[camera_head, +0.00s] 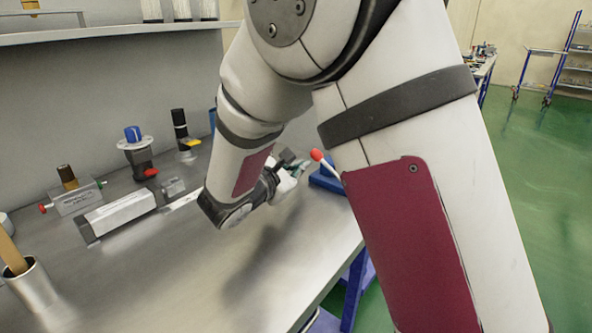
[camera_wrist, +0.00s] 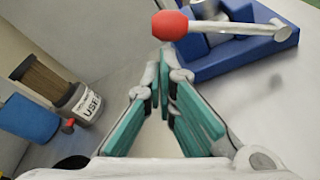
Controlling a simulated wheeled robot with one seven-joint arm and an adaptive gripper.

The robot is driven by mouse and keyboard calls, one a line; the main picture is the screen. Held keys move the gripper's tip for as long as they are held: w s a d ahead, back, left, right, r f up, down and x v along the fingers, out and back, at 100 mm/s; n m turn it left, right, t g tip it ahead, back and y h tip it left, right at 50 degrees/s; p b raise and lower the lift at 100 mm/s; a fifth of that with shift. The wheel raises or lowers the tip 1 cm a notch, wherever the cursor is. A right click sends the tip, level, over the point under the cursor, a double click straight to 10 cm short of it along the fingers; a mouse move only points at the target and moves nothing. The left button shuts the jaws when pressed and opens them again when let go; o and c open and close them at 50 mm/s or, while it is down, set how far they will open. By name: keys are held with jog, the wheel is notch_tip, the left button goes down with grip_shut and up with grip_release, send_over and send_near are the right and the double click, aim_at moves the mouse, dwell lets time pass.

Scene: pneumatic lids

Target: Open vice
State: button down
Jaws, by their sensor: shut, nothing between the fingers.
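The vice is a blue body (camera_wrist: 235,52) in the upper right of the wrist view, with a grey lever (camera_wrist: 240,28) across its top ending in a red knob (camera_wrist: 169,25). In the head view the red knob (camera_head: 316,155) and part of the blue body (camera_head: 327,178) show beside my arm; the rest of the vice is hidden behind it. My gripper (camera_wrist: 163,72) has teal finger pads and is shut and empty. Its fingertips point towards the vice, just below the red knob in the wrist view, and appear apart from it. In the head view my gripper (camera_head: 288,176) is partly hidden.
Along the bench's back stand a grey valve block (camera_head: 75,197), a long grey block (camera_head: 122,212), a blue-capped black device (camera_head: 135,150) and a black and yellow device (camera_head: 184,140). A metal cup (camera_head: 32,288) stands front left. The front of the bench (camera_head: 200,290) is clear.

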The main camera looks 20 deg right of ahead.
jog(key=shift+r+b, duration=0.15)
jog(key=shift+b, duration=0.15)
jog(key=shift+s+r+m, duration=0.1)
jog(key=shift+r+m, duration=0.15)
jog(key=shift+m, duration=0.05)
jog(key=shift+d+r+b, duration=0.1)
jog(key=shift+r+b, duration=0.15)
jog(key=shift+b, duration=0.3)
jog(key=shift+s+d+r+m+t+b, duration=0.25)
jog(key=shift+r+m+b, duration=0.3)
jog(key=shift+m+b, duration=0.35)
jog(key=s+d+r+m+t+b, duration=0.2)
jog(key=s+d+r+m+b, duration=0.2)
jog(key=b, duration=1.1)
jog(key=shift+s+d+r+m, duration=0.15)
jog(key=shift+s+r+m, duration=0.9)
jog(key=shift+m, duration=0.55)
jog(key=shift+b, duration=0.3)
